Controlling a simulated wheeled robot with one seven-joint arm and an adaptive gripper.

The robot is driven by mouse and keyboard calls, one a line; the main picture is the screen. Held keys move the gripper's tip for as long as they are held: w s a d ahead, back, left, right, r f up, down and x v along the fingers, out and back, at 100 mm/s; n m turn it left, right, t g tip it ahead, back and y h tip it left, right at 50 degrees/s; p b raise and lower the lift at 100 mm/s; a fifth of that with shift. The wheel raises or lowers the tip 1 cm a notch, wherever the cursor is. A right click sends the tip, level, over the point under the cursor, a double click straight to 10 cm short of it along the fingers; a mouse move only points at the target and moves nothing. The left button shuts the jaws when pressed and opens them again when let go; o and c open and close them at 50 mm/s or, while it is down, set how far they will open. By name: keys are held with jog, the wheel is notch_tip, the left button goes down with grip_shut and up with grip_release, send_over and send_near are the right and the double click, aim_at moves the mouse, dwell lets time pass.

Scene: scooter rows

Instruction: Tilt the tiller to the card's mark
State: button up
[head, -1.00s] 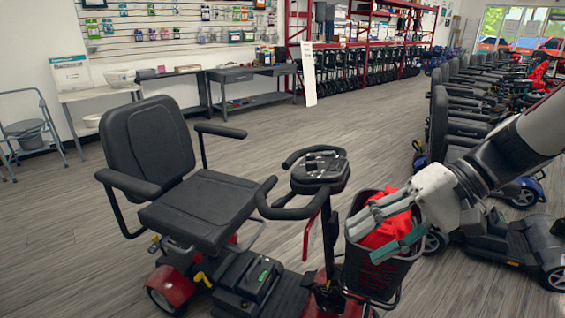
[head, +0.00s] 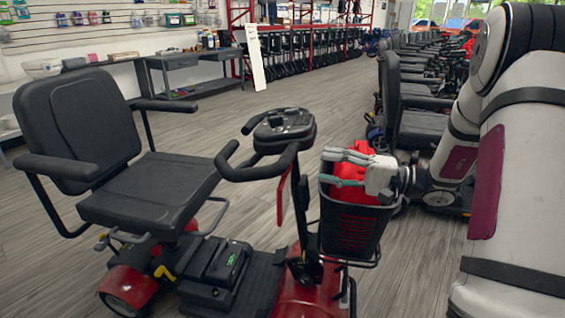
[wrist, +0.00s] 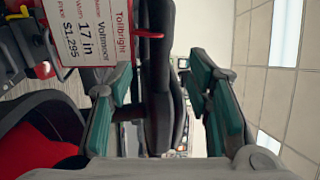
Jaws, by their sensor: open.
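The red scooter's black tiller (head: 284,132) stands upright with a slight lean, its loop handlebars toward the seat. My gripper (head: 338,156) is just right of the tiller, above the front basket, pointing left at it. In the wrist view my gripper (wrist: 168,100) is open, teal pads apart, with a black tiller part (wrist: 160,60) showing between and beyond them; I cannot tell if they touch. A white card (wrist: 88,30) reads Tollbright, Vollmoor, 17 in, $1,295. It shows sideways at upper left; I see no tilt mark on it.
The black basket (head: 350,225) holds a red item (head: 346,174) close under my gripper. The scooter's seat (head: 150,190) is left of the tiller. More scooters (head: 415,110) line the right. Open floor (head: 225,128) lies behind the scooter.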

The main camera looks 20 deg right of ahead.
aim_at(292, 160)
jog(key=b+x, duration=0.1)
jog(key=x, duration=1)
jog(key=shift+f+b, duration=0.1)
jog(key=shift+b, duration=0.2)
grip_shut()
